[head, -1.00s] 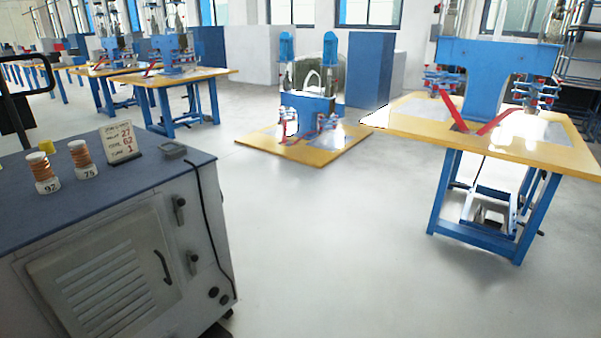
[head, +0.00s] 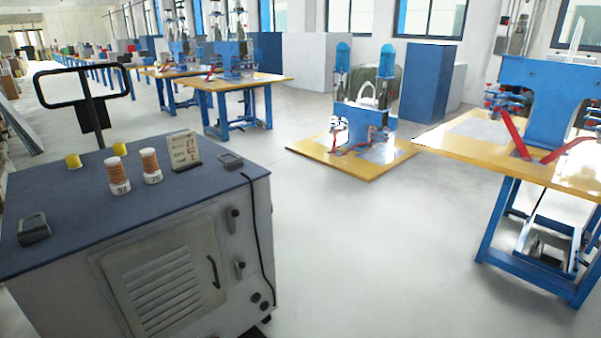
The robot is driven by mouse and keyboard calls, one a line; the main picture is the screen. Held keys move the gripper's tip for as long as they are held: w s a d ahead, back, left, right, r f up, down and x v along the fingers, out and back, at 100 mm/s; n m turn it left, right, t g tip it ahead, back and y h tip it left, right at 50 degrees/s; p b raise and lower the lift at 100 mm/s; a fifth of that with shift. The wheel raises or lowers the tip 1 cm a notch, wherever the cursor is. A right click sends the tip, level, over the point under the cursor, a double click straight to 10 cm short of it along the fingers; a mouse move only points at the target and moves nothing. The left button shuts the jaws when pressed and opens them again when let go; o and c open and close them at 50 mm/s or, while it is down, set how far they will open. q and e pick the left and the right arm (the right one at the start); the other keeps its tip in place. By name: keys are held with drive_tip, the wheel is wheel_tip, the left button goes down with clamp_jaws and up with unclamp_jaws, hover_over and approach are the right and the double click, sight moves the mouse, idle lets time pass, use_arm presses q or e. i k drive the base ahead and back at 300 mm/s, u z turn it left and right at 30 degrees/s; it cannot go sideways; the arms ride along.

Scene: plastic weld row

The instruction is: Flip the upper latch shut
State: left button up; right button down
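The grey cabinet (head: 115,262) with a blue top stands at the left, its front facing me at an angle. Its front has a louvred door (head: 160,287) with a dark curved handle (head: 213,272). Right of the door sit two dark latches, the upper latch (head: 233,219) and a lower latch (head: 240,266). The upper latch's lever looks roughly upright; it is too small to tell whether it is open or shut. Neither of my grippers is in view.
On the cabinet top (head: 75,215) stand two copper-coloured spools (head: 150,166), a number card (head: 184,150), yellow pieces (head: 73,161) and small grey devices (head: 230,160). A black cable (head: 261,235) hangs down the cabinet's side. A yellow-topped workbench (head: 470,150) stands right. Grey floor (head: 370,260) between is clear.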

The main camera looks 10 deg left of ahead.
sight(232, 213)
drive_tip(key=u, duration=1.25)
drive_tip(key=i, duration=1.1)
drive_tip(key=z, duration=1.7)
